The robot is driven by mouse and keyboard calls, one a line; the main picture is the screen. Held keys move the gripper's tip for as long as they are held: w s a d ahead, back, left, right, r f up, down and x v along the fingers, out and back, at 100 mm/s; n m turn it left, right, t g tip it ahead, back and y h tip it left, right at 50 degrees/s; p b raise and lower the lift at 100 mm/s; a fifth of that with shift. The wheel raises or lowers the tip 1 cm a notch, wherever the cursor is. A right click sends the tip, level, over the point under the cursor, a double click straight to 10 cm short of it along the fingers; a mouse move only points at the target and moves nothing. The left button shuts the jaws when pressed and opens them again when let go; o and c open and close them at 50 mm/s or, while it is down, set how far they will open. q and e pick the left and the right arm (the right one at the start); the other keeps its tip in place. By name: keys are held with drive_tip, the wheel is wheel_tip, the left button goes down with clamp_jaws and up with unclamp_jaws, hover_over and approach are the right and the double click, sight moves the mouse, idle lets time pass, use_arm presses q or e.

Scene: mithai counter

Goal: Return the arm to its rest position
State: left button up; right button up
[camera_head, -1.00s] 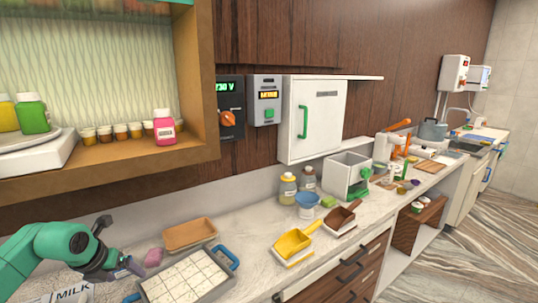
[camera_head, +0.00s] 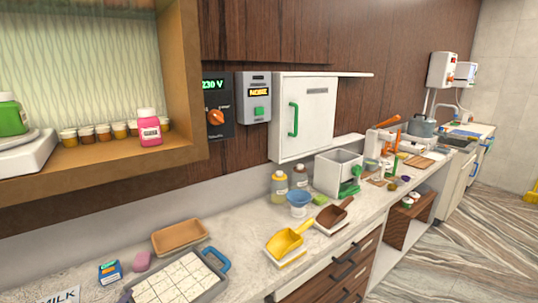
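Neither of my grippers nor my arms shows in the head view. The counter (camera_head: 235,245) where my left gripper was is in plain view. A tan shallow tray (camera_head: 180,237) lies behind the grey tray. A white item marked MILK (camera_head: 62,297) is cut off at the bottom left.
A yellow scoop (camera_head: 286,242) and a brown scoop (camera_head: 333,215) lie to the right, near a blue bowl (camera_head: 299,198) and a white box machine (camera_head: 338,172). A wooden shelf (camera_head: 110,165) with a pink bottle (camera_head: 149,127) overhangs the left side.

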use_arm(q)
drive_tip(key=s+d+f+n+g+h, duration=0.1)
drive_tip(key=s+d+f+g+h, duration=0.2)
drive_tip(key=s+f, duration=0.35)
drive_tip(key=s+d+f+n+g, duration=0.25)
drive_tip(key=s+f+g, duration=0.25)
drive_tip(key=s, duration=0.3)
drive_tip(key=s+f+g+b, duration=0.1)
drive_tip(key=s+f, duration=0.1)
drive_tip(key=f, duration=1.1)
drive_tip(key=s+f+g, duration=0.1)
drive_tip(key=s+f, duration=0.2)
drive_tip(key=f, duration=1)
drive_tip(key=s+a+f+m+g, duration=0.1)
drive_tip(key=s+a+f, duration=0.1)
drive_tip(key=s+f, duration=1.1)
drive_tip(key=shift+s+a+b, duration=0.2)
drive_tip(key=shift+s+b, duration=0.1)
drive_tip(key=shift+s, duration=0.85)
drive_tip(key=shift+f, duration=0.1)
